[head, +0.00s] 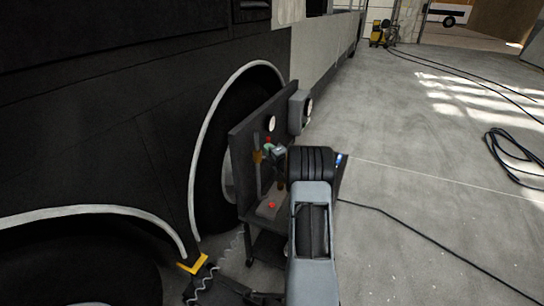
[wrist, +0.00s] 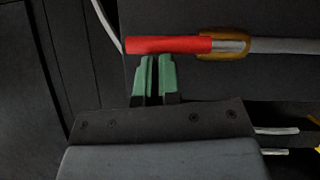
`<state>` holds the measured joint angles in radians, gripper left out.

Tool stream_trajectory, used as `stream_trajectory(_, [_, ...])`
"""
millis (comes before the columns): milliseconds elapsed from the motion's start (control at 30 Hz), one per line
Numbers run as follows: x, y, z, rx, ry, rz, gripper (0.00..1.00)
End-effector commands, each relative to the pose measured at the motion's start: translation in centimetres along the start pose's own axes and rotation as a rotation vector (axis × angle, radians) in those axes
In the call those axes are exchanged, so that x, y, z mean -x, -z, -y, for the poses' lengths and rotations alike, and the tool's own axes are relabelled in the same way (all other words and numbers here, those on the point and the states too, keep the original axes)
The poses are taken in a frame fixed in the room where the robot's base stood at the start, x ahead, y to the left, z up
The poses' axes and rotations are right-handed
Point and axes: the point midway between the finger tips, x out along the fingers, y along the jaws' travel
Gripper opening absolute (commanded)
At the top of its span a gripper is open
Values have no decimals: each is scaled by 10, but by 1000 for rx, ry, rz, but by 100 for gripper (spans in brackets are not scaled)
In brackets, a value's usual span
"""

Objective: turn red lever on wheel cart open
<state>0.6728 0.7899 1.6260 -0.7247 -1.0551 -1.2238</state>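The red lever (wrist: 168,45) lies level across the upper part of the wrist view, with its right end in a brass-coloured fitting (wrist: 224,45). In the head view a small bit of red (head: 268,140) shows at the cart's panel, just above my gripper's tip. My gripper (wrist: 155,62) has green fingers close together, with a narrow gap and nothing seen between them. The fingertips are just below the lever's lower edge; I cannot tell whether they touch it. The wheel cart (head: 244,165) is a dark upright panel with a shelf, partly hidden by my arm.
A grey gauge box (head: 299,112) is at the panel's right edge. A red button (head: 271,205) is on the shelf. The black coach with wheel arches (head: 205,130) stands close on the left. Cables (head: 440,245) lie on the otherwise clear floor to the right.

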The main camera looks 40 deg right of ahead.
Motion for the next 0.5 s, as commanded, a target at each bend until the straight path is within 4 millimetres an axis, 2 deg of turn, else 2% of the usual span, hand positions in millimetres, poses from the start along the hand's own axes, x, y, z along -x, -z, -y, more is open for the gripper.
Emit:
stream_trajectory(33, [0,-4,-9,8,-19,13,0])
stream_trajectory(100, [4,3,-8,8,-18,12,0])
stream_trajectory(267, [18,33,-7,5,-11,-5,0])
stream_trajectory(500, [71,29,-12,3,-5,2,0])
